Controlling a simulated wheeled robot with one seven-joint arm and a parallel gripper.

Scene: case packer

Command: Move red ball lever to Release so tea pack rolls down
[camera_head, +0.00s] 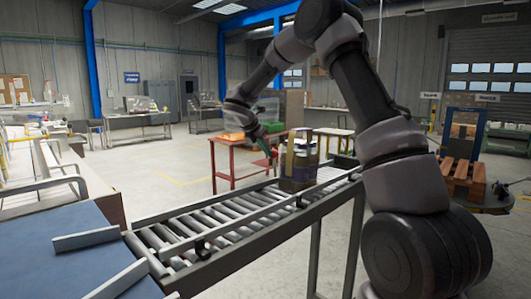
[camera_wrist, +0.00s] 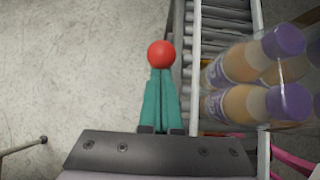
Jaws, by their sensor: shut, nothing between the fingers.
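The red ball (camera_wrist: 161,54) of the lever is in the upper middle of the wrist view, right at the fingertips of my gripper (camera_wrist: 161,72). The green fingers are closed together with nothing between them; whether they touch the ball, I cannot tell. The lever's stem is hidden. The tea pack (camera_wrist: 255,80), clear bottles with orange contents and purple caps, is to the right of the fingers. In the head view the pack (camera_head: 299,163) stands on the roller conveyor (camera_head: 215,220), and my gripper (camera_head: 269,149) is just to its left. No Release marking is readable.
The conveyor's side rail (camera_wrist: 187,60) runs close to the right of the fingers. A blue table (camera_head: 55,255) with metal guides adjoins the conveyor's near end. A red table (camera_head: 232,143) stands behind. A thin rod (camera_wrist: 25,147) shows at lower left of the wrist view.

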